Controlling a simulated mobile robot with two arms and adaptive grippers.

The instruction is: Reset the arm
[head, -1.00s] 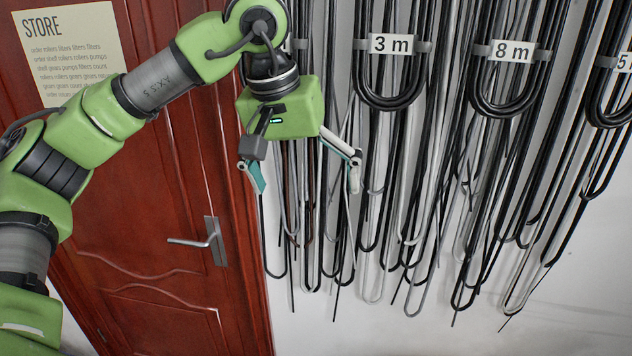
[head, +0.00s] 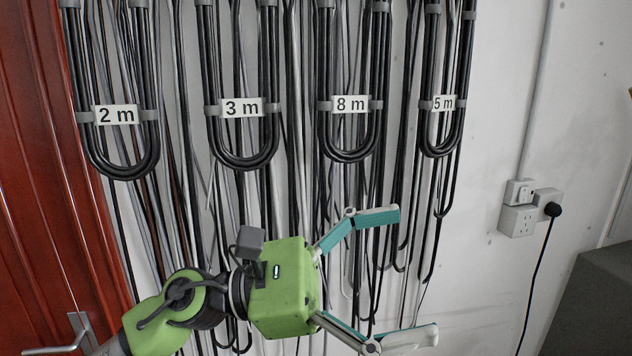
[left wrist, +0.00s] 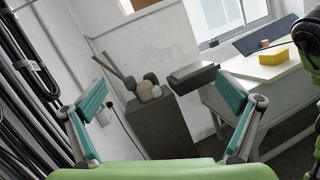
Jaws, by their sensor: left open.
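My left gripper (head: 384,276) is at the lower middle of the head view, on a green arm that comes in from the lower left. Its two teal-padded fingers are spread wide and point right, with nothing between them. It is in front of the cables that hang on the wall; I cannot tell how close. In the left wrist view the fingers of my left gripper (left wrist: 168,98) stand apart at left and right, with the room seen between them. My right gripper is not in view.
Cable bundles labelled 2 m (head: 117,115), 3 m (head: 241,107), 8 m (head: 350,104) and 5 m (head: 444,103) hang on the wall. A red door (head: 50,170) is at left, wall sockets (head: 518,220) at right. The wrist view shows a grey cabinet (left wrist: 160,128) and a white table (left wrist: 262,85).

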